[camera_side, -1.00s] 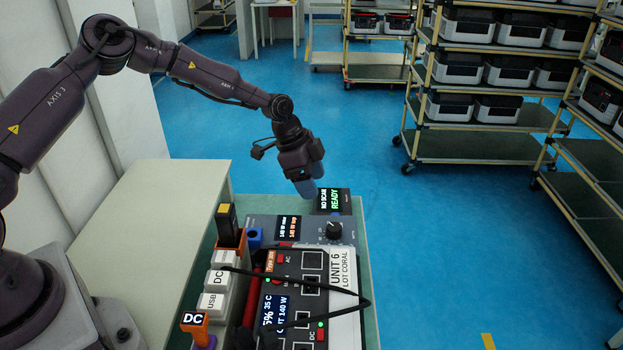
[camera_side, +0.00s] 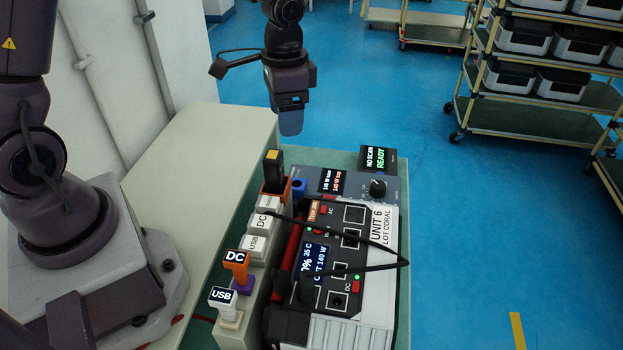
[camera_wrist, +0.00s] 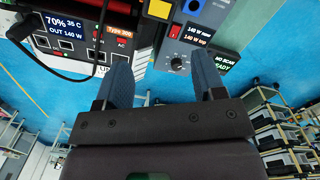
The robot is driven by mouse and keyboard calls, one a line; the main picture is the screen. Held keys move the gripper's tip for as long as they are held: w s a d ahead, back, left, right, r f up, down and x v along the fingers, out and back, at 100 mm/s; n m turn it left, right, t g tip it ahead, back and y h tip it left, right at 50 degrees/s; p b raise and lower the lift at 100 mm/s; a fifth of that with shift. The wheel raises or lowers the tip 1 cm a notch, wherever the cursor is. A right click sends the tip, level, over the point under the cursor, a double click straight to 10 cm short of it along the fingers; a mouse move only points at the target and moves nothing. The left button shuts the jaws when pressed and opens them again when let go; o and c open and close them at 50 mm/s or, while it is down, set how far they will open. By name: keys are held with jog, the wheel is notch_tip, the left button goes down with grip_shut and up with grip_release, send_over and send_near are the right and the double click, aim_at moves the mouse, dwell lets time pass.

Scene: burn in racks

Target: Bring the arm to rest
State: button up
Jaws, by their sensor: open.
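My gripper (camera_side: 291,122) hangs above the far end of the bench in the side view, its blue-grey fingers pointing down. In the wrist view the two fingers of my gripper (camera_wrist: 165,82) stand apart with nothing between them. The power unit labelled UNIT 6 LOT CORAL (camera_side: 380,233) lies on the bench below and nearer the camera, apart from my gripper. A black cable runs over its face. Its screen (camera_side: 311,259) shows 140 W out; part of the text is covered by a plug.
A load box with a knob (camera_side: 378,188) and a small READY display (camera_side: 376,159) stand behind the unit. Plugs labelled DC (camera_side: 237,258) and USB (camera_side: 222,295) and a yellow-topped black device (camera_side: 273,171) line its left. Racks of units (camera_side: 540,95) stand across the blue floor.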

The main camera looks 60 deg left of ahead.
jog(key=s+d+r+n+t, duration=0.1)
jog(key=s+r+n+t, duration=0.2)
jog(key=s+r, duration=1.2)
jog(key=s+t, duration=0.1)
jog(key=t, duration=0.2)
jog(key=shift+s+d+r+n, duration=0.2)
jog(key=shift+d+n, duration=0.05)
jog(key=shift+n, duration=0.05)
dwell(1.7)
